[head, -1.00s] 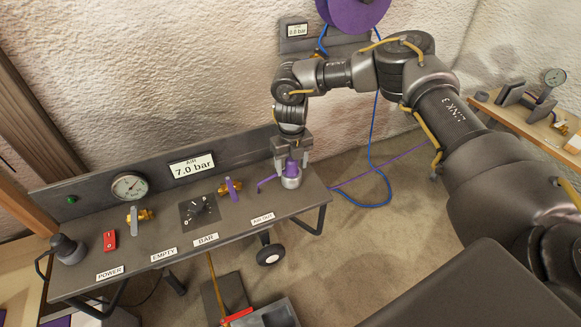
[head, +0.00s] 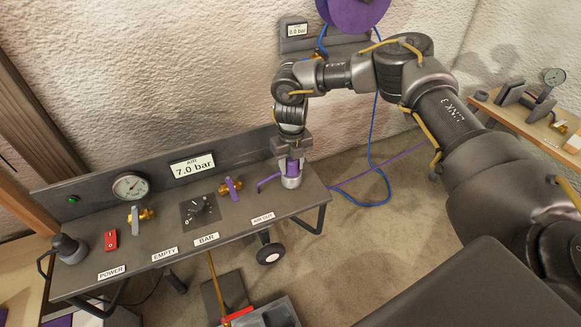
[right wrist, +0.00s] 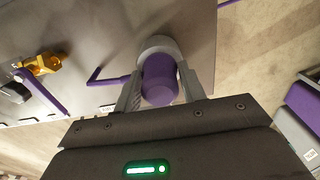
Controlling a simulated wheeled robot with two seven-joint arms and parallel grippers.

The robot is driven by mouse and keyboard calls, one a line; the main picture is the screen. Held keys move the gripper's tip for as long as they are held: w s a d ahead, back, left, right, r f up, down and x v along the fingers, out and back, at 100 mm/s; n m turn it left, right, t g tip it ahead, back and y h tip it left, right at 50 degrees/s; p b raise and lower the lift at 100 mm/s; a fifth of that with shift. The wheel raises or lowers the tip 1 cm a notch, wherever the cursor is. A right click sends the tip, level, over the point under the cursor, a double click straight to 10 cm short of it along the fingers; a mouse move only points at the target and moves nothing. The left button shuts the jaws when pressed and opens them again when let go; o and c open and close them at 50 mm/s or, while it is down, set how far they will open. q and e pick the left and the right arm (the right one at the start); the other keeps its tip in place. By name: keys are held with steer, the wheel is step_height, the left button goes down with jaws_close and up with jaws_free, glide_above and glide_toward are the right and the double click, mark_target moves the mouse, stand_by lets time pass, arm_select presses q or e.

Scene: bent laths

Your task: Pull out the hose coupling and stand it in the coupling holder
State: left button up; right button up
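The purple hose coupling (head: 292,168) stands upright in a grey round socket (head: 291,182) at the right end of the cart top. My right gripper (head: 292,160) points straight down over it. In the right wrist view its two fingers (right wrist: 160,90) lie along both sides of the purple coupling (right wrist: 159,82), shut on it. The coupling's lower end is hidden in the socket. A thin bent purple rod (head: 269,182) sticks out to the left at its foot. I cannot make out a separate coupling holder for certain. My left gripper is not in view.
The cart top (head: 150,240) carries a gauge (head: 131,186), a purple-handled valve (head: 231,188), a dial (head: 199,210) and a red switch (head: 111,240). A blue hose (head: 372,170) hangs behind on the right. A bench (head: 520,115) stands far right. Carpet beside the cart is mostly clear.

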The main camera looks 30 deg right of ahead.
mark_target(291, 159)
steer(key=c, duration=0.5)
steer(key=shift+r, duration=0.1)
steer(key=shift+r, duration=0.1)
steer(key=shift+r+p, duration=2.8)
steer(key=shift+r, duration=0.05)
